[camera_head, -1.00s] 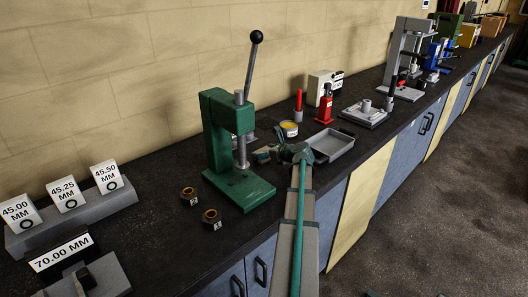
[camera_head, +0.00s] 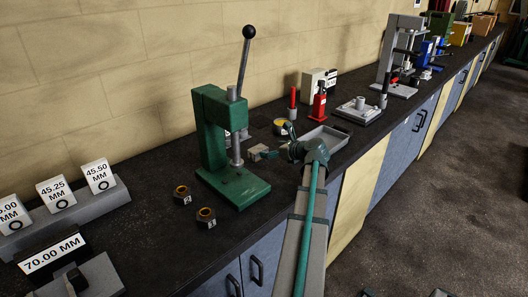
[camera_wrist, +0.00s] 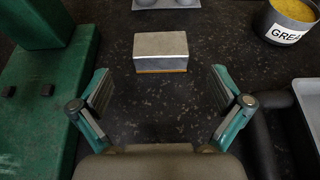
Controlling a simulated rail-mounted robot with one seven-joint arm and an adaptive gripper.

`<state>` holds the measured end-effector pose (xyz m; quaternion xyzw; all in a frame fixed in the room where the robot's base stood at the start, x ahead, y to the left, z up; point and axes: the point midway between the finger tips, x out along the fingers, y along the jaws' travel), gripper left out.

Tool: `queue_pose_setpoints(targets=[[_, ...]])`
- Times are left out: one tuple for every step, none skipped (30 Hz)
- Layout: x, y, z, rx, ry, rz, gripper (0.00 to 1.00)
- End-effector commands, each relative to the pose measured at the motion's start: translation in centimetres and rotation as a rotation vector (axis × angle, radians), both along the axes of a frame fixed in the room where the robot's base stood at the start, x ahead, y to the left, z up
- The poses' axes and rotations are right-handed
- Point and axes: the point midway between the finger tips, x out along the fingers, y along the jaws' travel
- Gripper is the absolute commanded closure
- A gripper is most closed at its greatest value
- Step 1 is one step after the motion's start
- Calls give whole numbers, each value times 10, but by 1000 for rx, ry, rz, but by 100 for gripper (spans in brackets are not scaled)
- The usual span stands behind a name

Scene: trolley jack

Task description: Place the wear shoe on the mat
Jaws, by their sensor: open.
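A small grey block with a thin brown layer along its bottom edge (camera_wrist: 160,52), which looks like the wear shoe, lies on the dark bench top in the wrist view. It also shows in the head view (camera_head: 256,152), to the right of the green press. My gripper (camera_wrist: 160,90) is open and empty. Its two fingers are spread wider than the block, and the block lies just beyond the fingertips, untouched. In the head view my gripper (camera_head: 280,143) is low over the bench, partly hidden by my wrist. I cannot make out a mat.
The green press (camera_head: 233,183) stands close on the left. A grease tin (camera_wrist: 290,22) and a grey tray (camera_head: 322,138) are close on the right. Two brass-coloured bushings (camera_head: 205,215) lie in front of the press. A red bottle jack (camera_head: 319,106) stands behind the tray.

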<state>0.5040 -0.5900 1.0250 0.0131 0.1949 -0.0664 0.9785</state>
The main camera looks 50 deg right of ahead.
Motion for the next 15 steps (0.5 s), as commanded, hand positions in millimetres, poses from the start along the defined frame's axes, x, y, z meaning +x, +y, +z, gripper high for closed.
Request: queue_pose_setpoints(targets=[[-9,2,3,-1,-1,-1,0],[-12,3,4,-1,-1,-1,0],[-17,3,6,-2,-1,-1,0],[-20,3,7,-1,-1,-1,0],[-22,4,8,0,0,0,0],[-25,4,10,-1,0,1,0],[-26,4,11,-1,0,1,0],[-28,4,11,-1,0,1,0],[-29,4,12,-1,0,1,0],[-29,5,13,-1,0,1,0],[-30,4,13,-1,0,1,0],[-30,4,13,-1,0,1,0],[-30,4,13,-1,0,1,0],[-30,4,13,-1,0,1,0],[-30,4,13,0,0,1,0]])
